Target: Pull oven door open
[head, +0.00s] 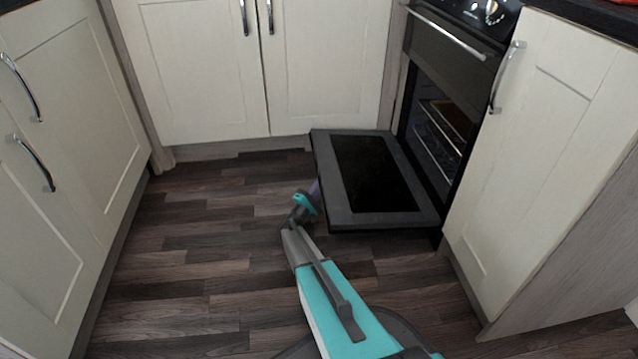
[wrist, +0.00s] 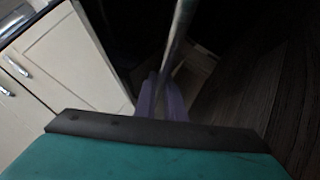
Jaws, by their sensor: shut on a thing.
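The oven door (head: 375,175) is hinged down, lying open and close to level in front of the oven (head: 440,125). It is dark grey with a black glass panel. My gripper (head: 315,187) is at the door's outer left edge, partly hidden by the door. In the wrist view, the purple fingers of my gripper (wrist: 162,98) are shut around a thin pale bar, the door handle (wrist: 180,35). The handle is hidden in the head view.
Wire racks (head: 438,130) show inside the oven. Cream cupboards (head: 205,65) stand behind the door, with a cream cupboard (head: 555,130) at right and more cupboards (head: 65,130) at left. The wood floor (head: 210,240) left of my arm is clear.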

